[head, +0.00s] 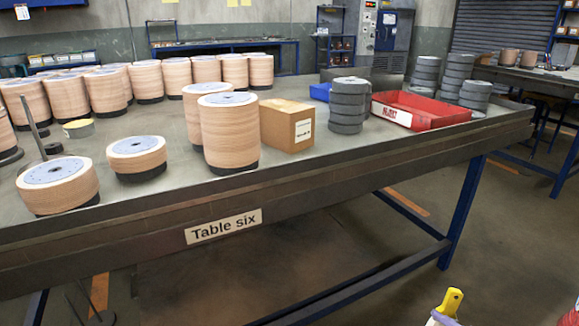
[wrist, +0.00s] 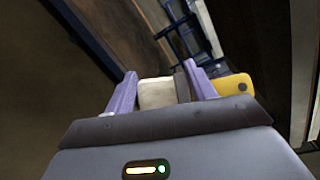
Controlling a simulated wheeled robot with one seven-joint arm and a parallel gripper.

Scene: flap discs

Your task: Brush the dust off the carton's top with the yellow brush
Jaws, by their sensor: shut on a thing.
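The carton (head: 286,127) is a brown box with a white label on its side. It stands on the grey table among stacks of discs, and I cannot make out dust on its top. The yellow brush (head: 451,301) shows at the bottom right of the head view, in front of the table and below its top. In the wrist view my gripper (wrist: 160,70) has its purple fingers shut on the brush. The brush's pale bristles (wrist: 157,94) show between the fingers, and its yellow handle sticks out right. The carton is not in the wrist view.
Tall stacks of tan discs (head: 229,133) stand close left of the carton. Grey disc stacks (head: 348,105) and a red tray (head: 421,110) are at its right, with a blue bin (head: 320,92) behind. The table's front edge (head: 330,170) lies between brush and carton.

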